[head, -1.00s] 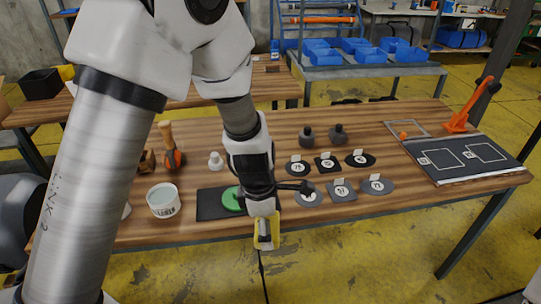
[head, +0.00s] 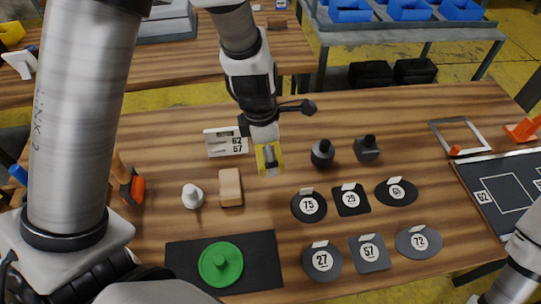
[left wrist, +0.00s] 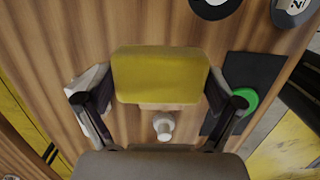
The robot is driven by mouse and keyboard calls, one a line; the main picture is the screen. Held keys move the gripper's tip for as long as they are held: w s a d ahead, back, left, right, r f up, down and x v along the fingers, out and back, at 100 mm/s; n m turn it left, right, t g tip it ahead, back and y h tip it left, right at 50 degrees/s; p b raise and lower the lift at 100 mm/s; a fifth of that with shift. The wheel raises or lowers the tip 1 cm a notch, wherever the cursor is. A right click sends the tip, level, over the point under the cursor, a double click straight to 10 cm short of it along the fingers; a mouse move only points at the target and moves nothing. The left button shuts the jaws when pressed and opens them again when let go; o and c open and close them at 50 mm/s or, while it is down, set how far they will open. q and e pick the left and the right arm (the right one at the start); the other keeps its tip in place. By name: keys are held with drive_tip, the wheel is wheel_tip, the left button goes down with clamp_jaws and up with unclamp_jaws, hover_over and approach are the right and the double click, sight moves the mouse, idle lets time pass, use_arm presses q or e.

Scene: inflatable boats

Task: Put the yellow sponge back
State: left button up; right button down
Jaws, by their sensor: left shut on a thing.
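My left gripper (head: 268,152) is shut on the yellow sponge (head: 270,160) and holds it out over the back middle of the wooden table. In the left wrist view the sponge (left wrist: 160,75) sits between the two fingers (left wrist: 160,100). The sponge hides part of the table beneath it, so I cannot tell its exact height. My right gripper is not in view.
A numbered white card (head: 226,141) stands beside the gripper. A tan block (head: 230,187), a white knob (head: 193,196) and a black mat (head: 262,262) with a green disc (head: 220,264) lie nearer. Dark weights (head: 322,153) and numbered plates (head: 322,260) occupy the right.

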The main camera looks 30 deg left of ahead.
use_arm(q)
drive_tip(key=b, duration=0.2)
hover_over(271, 187)
drive_tip(key=f, duration=0.4)
drive_tip(key=shift+s+a+f, duration=0.1)
drive_tip(key=shift+s+f, duration=0.15)
drive_tip(key=shift+s, duration=0.05)
drive_tip(key=f+b, duration=0.2)
drive_tip(key=f, duration=0.1)
drive_tip(key=f+b, duration=0.1)
drive_tip(key=f, duration=0.1)
drive_tip(key=shift+w+a, duration=0.25)
drive_tip(key=shift+w, duration=0.05)
drive_tip(key=shift+s+d+r, duration=0.1)
drive_tip(key=shift+r, duration=0.05)
drive_tip(key=shift+f, duration=0.3)
drive_tip(key=o, duration=0.8)
drive_tip(key=shift+c, duration=0.2)
drive_tip(key=shift+r, duration=0.1)
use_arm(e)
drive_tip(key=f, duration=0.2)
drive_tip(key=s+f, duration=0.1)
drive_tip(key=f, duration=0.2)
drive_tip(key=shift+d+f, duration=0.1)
